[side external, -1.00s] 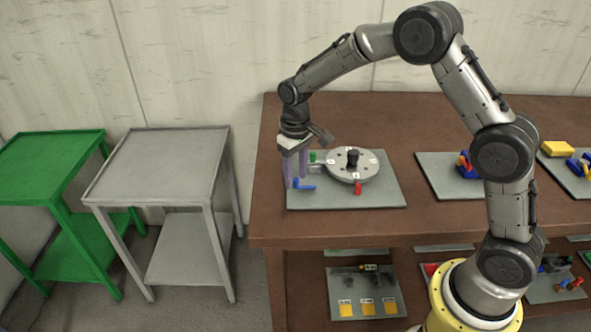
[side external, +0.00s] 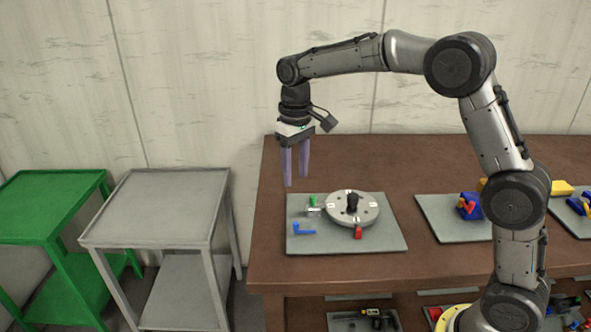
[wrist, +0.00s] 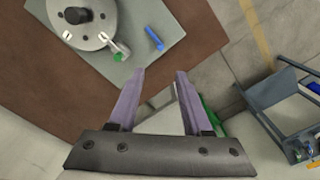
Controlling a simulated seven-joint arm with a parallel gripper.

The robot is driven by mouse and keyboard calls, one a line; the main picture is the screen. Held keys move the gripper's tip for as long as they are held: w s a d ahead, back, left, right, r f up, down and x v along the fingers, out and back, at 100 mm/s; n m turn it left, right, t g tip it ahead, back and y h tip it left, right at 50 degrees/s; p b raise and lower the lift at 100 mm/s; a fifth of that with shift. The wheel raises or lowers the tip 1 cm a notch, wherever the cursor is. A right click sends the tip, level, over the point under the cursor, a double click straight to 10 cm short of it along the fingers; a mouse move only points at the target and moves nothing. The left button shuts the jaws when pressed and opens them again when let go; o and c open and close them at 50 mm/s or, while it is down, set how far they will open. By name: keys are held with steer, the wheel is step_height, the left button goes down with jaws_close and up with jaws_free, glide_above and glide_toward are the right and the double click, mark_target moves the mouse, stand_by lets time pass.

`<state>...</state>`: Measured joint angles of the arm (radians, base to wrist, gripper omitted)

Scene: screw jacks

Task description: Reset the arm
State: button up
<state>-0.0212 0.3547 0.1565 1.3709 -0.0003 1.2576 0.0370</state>
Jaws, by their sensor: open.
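My gripper (side external: 295,182) is open and empty, its two purple fingers pointing down above the left back part of a grey board. In the wrist view its fingers (wrist: 160,78) are spread with nothing between them. On the board (side external: 380,242) sits a round grey disc (side external: 370,211) with a black knob (side external: 352,201) at its middle. A green piece (side external: 312,201) and a red piece (side external: 358,232) are at the disc's edge. A blue L-shaped piece (side external: 303,230) lies on the board left of the disc, apart from it; it also shows in the wrist view (wrist: 154,39).
The brown table (side external: 300,275) carries another grey board (side external: 440,215) with blue and red parts (side external: 469,206) to the right. A grey stand (side external: 160,210) and a green stand (side external: 45,220) are at the left. The space around my raised gripper is clear.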

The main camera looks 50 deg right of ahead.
steer(key=s+r+t, duration=0.3)
steer(key=s+r, duration=0.9)
steer(key=s, duration=0.1)
steer(key=s+f+t, duration=0.1)
steer(key=s+f, duration=0.3)
steer(key=s, duration=0.4)
steer(key=s+d+f+t, duration=0.1)
steer(key=s+f, duration=0.3)
steer(key=s, duration=0.5)
steer(key=shift+f+t, duration=0.3)
steer(key=shift+f, duration=0.05)
